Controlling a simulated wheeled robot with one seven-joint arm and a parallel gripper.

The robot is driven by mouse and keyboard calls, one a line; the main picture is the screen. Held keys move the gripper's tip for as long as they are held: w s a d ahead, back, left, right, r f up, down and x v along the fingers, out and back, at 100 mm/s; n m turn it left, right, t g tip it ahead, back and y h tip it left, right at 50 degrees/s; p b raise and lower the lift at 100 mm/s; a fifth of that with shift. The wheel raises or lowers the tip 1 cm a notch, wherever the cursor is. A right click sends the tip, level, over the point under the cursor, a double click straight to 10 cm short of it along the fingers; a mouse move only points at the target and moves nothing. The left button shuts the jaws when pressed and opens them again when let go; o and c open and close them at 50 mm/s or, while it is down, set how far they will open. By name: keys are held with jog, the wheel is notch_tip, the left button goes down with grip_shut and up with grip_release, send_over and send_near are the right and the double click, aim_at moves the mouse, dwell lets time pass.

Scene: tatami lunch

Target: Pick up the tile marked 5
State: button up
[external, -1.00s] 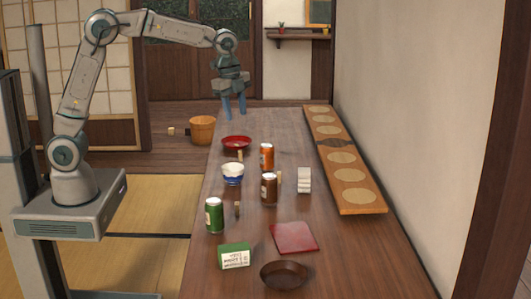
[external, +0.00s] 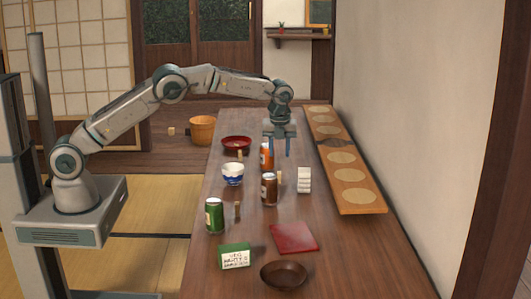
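Several small tan upright pieces that may be tiles stand on the table: one by the red bowl (external: 240,154), one beside the brown can (external: 280,177), and one near the green can (external: 238,209). No mark can be read on any, so I cannot tell which is the tile marked 5. My gripper (external: 280,153) points down above the table, its two blue fingers apart with nothing seen between them. In the picture it overlaps the right side of the orange can (external: 266,158); the height gap is unclear.
On the wooden table (external: 340,262) are a red bowl (external: 237,142), blue-white bowl (external: 233,174), brown can (external: 269,189), green can (external: 214,216), white ribbed block (external: 304,180), red square (external: 293,238), green box (external: 234,256) and dark bowl (external: 284,275). A long board (external: 362,203) lines the wall.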

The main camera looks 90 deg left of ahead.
aim_at(279, 172)
jog(key=f, duration=0.3)
jog(key=a+f, duration=0.1)
jog(key=f, duration=0.6)
jog(key=shift+w+a, duration=0.1)
jog(key=shift+a, duration=0.1)
grip_shut()
